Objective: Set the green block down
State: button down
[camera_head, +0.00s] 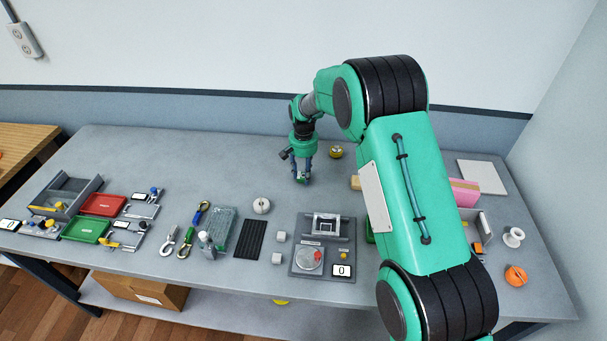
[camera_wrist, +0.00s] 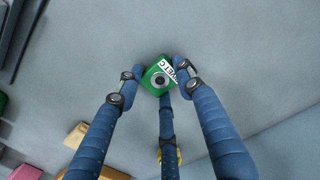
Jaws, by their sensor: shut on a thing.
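The green block (camera_wrist: 158,76) shows between my fingertips in the wrist view, with a white lettered label and a dark round feature on its face. My gripper (camera_wrist: 157,82) is shut on it, its blue fingers around the block. In the head view, my gripper (camera_head: 303,173) points down over the back middle of the grey table (camera_head: 215,160). The block (camera_head: 303,179) is small there and partly hidden by the fingers. I cannot tell whether it touches the table.
A yellow round thing (camera_head: 336,152) stands just behind my gripper to the right. A white round thing (camera_head: 261,205) and a device panel (camera_head: 322,245) lie nearer the front. Red (camera_head: 103,205) and green (camera_head: 86,229) trays are at left. The table left of my gripper is clear.

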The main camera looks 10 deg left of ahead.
aim_at(303, 176)
jog(key=shift+f, duration=0.1)
jog(key=c, duration=1.1)
grip_release()
notch_tip(303, 176, up, 12)
jog(key=p, duration=0.2)
jog(key=shift+p, duration=0.3)
jog(key=shift+r, duration=0.2)
